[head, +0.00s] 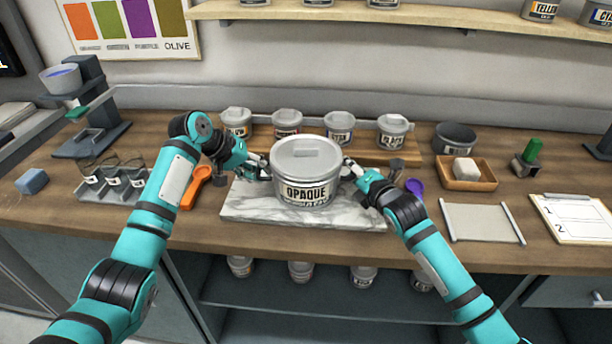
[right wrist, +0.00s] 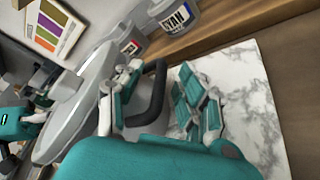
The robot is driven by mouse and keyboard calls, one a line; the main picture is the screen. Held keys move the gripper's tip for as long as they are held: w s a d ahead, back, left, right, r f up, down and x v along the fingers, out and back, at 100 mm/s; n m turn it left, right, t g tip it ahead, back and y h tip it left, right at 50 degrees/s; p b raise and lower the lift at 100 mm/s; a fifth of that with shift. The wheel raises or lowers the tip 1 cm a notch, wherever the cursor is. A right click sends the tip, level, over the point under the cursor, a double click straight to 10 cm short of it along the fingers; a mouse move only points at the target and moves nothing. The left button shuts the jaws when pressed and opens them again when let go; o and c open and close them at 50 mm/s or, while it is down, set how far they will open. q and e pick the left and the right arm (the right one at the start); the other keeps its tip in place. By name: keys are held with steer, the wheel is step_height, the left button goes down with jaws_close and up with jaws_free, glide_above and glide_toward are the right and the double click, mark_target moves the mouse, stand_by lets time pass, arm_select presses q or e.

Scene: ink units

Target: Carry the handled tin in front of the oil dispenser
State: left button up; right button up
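The handled tin (head: 306,190) is a large grey lidded pot labelled OPAQUE, upright on a white marble slab (head: 245,205). In the right wrist view its grey side and lid (right wrist: 75,110) fill the left, with a black loop handle (right wrist: 155,95). My right gripper (right wrist: 160,95) is open, its fingers apart on either side of that handle; in the head view it is at the tin's right side (head: 354,172). My left gripper (head: 263,168) is at the left handle; its finger gap is too small to judge. A dark stand with a blue-filled bowl (head: 62,80), possibly the oil dispenser, is at far left.
Several small grey tins (head: 287,122) stand behind the big tin. A tray of glasses (head: 115,182) and an orange tool (head: 195,187) lie left of the slab. A purple scoop (head: 414,187), wooden tray (head: 467,175) and beige sheet (head: 481,222) are right.

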arm_select(q)
steer(key=shift+d+f, duration=0.1)
arm_select(e)
steer(key=shift+w, duration=0.1)
arm_select(q)
jaws_close()
arm_select(e)
steer(key=c, duration=0.5)
jaws_close()
arm_select(q)
steer(key=shift+w+r, duration=0.15)
steer(key=shift+r, duration=0.15)
arm_select(e)
steer(key=shift+w+r, duration=0.1)
steer(key=shift+r, duration=0.15)
